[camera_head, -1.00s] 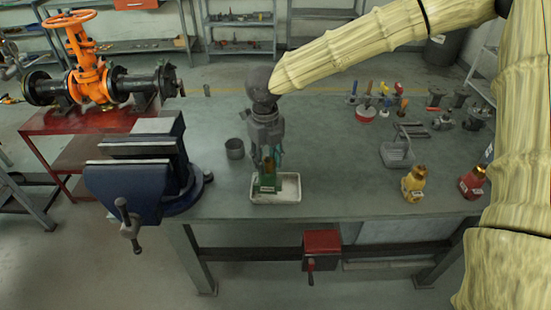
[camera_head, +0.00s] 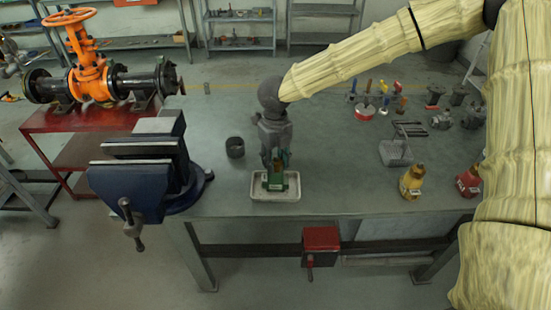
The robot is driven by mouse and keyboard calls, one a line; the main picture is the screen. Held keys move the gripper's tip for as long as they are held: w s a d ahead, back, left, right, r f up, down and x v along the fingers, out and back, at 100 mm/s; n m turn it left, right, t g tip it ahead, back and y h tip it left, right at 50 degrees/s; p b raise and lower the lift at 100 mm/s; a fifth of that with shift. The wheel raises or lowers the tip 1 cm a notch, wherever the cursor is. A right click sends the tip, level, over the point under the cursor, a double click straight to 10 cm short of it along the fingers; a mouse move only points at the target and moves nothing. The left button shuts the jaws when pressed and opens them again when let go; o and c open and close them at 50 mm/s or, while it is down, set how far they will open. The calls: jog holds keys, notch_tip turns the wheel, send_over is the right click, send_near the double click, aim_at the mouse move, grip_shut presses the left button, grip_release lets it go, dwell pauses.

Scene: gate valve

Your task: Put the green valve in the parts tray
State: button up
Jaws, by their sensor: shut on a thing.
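The green valve (camera_head: 277,181) is upright at the parts tray (camera_head: 290,196), a shallow pale tray near the front edge of the workbench. My gripper (camera_head: 277,161) comes down from above and is shut on the valve's top part. The fingers partly hide the top of the valve. The valve's lower body shows inside the tray's outline; I cannot tell whether its base touches the tray floor.
A blue vise (camera_head: 135,185) stands to the left, with a dark cup (camera_head: 235,147) between it and my gripper. A yellow bottle-shaped part (camera_head: 411,183), a red one (camera_head: 469,181) and a grey caddy (camera_head: 396,152) are on the right. The bench between is clear.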

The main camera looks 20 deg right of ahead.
jog(key=shift+f, duration=0.2)
jog(key=o, duration=1.1)
notch_tip(320, 180, up, 12)
jog(key=shift+r+b, duration=0.1)
jog(key=shift+b, duration=0.6)
